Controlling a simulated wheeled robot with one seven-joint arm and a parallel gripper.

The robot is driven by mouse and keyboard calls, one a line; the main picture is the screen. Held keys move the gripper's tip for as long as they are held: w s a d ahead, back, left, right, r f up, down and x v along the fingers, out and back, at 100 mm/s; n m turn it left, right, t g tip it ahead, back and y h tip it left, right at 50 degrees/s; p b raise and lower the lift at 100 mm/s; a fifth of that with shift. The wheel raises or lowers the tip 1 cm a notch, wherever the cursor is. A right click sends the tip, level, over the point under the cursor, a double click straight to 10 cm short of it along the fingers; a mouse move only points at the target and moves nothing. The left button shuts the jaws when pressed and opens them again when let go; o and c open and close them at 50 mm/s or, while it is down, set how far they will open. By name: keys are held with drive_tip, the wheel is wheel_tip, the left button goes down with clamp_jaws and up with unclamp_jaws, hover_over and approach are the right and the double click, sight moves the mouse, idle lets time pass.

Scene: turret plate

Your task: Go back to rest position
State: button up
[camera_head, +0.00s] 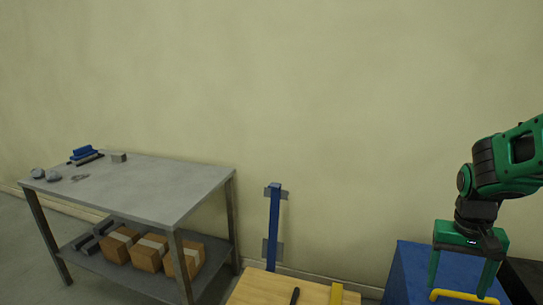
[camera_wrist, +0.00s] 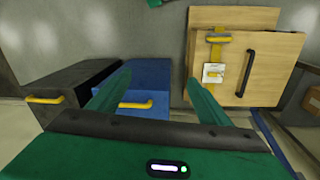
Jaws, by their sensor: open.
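My green gripper (camera_head: 460,284) hangs at the right edge of the head view, fingers pointing down and spread apart. In the wrist view the two green fingers (camera_wrist: 156,80) are wide open with nothing held between them. A blue box (camera_head: 406,270) stands below and behind the gripper; it also shows in the wrist view (camera_wrist: 150,80). Its yellow handle (camera_wrist: 136,105) shows between the fingers in that view. In the head view a yellow handle (camera_head: 464,296) lies at the fingertips; I cannot tell how far off it is.
A black box (camera_wrist: 75,88) with a yellow handle stands beside the blue one. A wooden panel (camera_wrist: 275,65) has a black handle and a yellow strip. A grey table (camera_head: 150,187) with small items and cartons beneath stands left. A blue post (camera_head: 274,230) stands mid-view. The wall above is bare.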

drive_tip(key=s+a+r+y, duration=0.1)
drive_tip(key=s+r, duration=0.3)
drive_tip(key=s, duration=1.2)
drive_tip(key=shift+a+m, duration=0.15)
drive_tip(key=shift+m, duration=0.25)
drive_tip(key=shift+s, duration=0.1)
